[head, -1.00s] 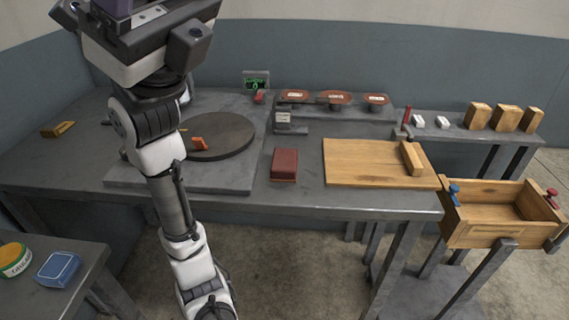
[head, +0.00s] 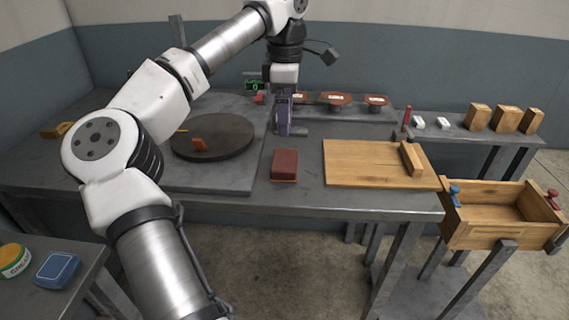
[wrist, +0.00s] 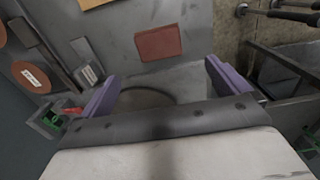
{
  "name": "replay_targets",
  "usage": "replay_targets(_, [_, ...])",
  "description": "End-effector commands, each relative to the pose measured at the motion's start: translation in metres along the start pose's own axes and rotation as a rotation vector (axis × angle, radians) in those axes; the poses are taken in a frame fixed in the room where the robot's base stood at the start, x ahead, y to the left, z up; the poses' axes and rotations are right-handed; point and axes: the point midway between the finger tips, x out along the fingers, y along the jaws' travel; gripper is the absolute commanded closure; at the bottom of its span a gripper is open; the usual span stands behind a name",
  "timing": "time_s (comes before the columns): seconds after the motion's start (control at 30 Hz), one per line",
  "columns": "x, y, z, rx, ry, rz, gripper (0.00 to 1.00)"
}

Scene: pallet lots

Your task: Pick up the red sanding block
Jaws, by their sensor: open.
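The red sanding block (head: 285,164) lies on the grey workbench, left of the wooden board, with a thin tan edge under its dark red body. In the wrist view the red block (wrist: 158,43) shows ahead of the jaws, near the top middle. My gripper (head: 283,132) is above the bench behind the block in the head view, pointing down. In the wrist view my gripper (wrist: 163,85) has its two purple fingers spread wide with nothing between them; the block lies beyond them, untouched.
A wooden board (head: 365,166) with a wooden strip (head: 411,159) is to the right. Red discs (head: 335,99) stand behind. An open wooden drawer box (head: 500,212) is at right.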

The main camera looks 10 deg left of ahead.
Motion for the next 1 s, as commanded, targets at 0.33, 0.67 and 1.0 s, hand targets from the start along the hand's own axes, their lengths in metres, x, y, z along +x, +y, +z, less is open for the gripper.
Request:
replay_targets(0.33, [0.060, -0.001, -0.004, -0.002, 0.010, -0.008, 0.00])
replay_targets(0.67, [0.088, 0.000, -0.004, -0.003, 0.010, -0.006, 0.00])
replay_targets(1.0, [0.131, 0.003, -0.005, -0.002, 0.008, -0.007, 0.00])
